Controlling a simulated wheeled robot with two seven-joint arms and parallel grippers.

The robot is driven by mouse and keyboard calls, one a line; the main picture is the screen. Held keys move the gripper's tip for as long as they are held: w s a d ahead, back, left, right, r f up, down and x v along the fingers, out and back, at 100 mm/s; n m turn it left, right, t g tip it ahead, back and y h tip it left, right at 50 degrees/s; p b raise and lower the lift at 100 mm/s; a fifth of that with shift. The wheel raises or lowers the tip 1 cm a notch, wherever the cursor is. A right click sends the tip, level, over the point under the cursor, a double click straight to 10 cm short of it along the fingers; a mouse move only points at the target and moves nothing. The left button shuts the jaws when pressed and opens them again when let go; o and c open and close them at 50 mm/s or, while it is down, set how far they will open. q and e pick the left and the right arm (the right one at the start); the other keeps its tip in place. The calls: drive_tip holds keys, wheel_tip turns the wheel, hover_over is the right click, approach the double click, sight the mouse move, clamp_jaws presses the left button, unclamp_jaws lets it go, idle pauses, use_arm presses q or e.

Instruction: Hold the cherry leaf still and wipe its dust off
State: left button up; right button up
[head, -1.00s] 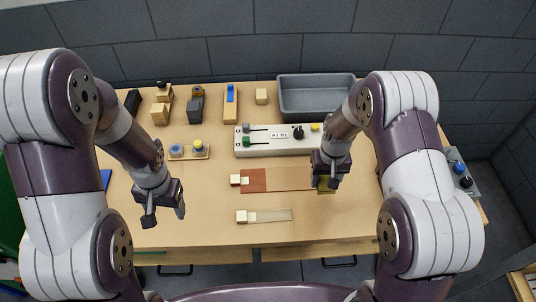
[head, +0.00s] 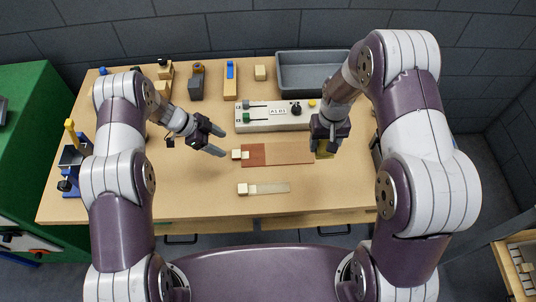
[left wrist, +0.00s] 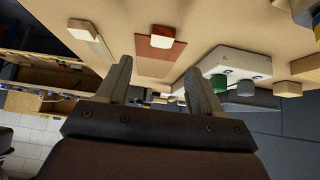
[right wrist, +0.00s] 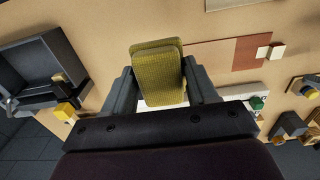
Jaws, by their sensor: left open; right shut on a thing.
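The cherry leaf (head: 285,155) lies flat on the table, red at its left end and duller brown along the rest. A pale block (head: 237,155) sits at its left end. My left gripper (head: 222,143) is open and empty, above and just left of that block. The leaf also shows between its fingers in the left wrist view (left wrist: 152,52). My right gripper (head: 327,138) is shut on a yellow-green pad (right wrist: 158,72) at the leaf's right end. I cannot tell whether the pad touches the leaf (right wrist: 220,52).
A paler strip (head: 272,188) with its own block lies in front of the leaf. Behind the leaf are a white control box (head: 268,124) with knobs and a grey tray (head: 300,72). Several small wooden items stand along the back.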

sight(240, 153)
use_arm(q)
drive_tip(key=b+x, duration=0.3)
drive_tip(key=x, duration=0.3)
drive_tip(key=shift+f, duration=0.35)
use_arm(e)
wheel_tip(240, 153, down, 4)
drive_tip(key=shift+f, duration=0.1)
use_arm(q)
drive_tip(key=shift+d+f+b, duration=0.35)
drive_tip(key=shift+d+f, duration=0.05)
drive_tip(key=shift+d, duration=0.1)
use_arm(e)
drive_tip(key=shift+f, duration=0.25)
use_arm(q)
drive_tip(key=c, duration=1.2)
drive_tip(key=o, duration=1.2)
drive_tip(key=c, duration=1.2)
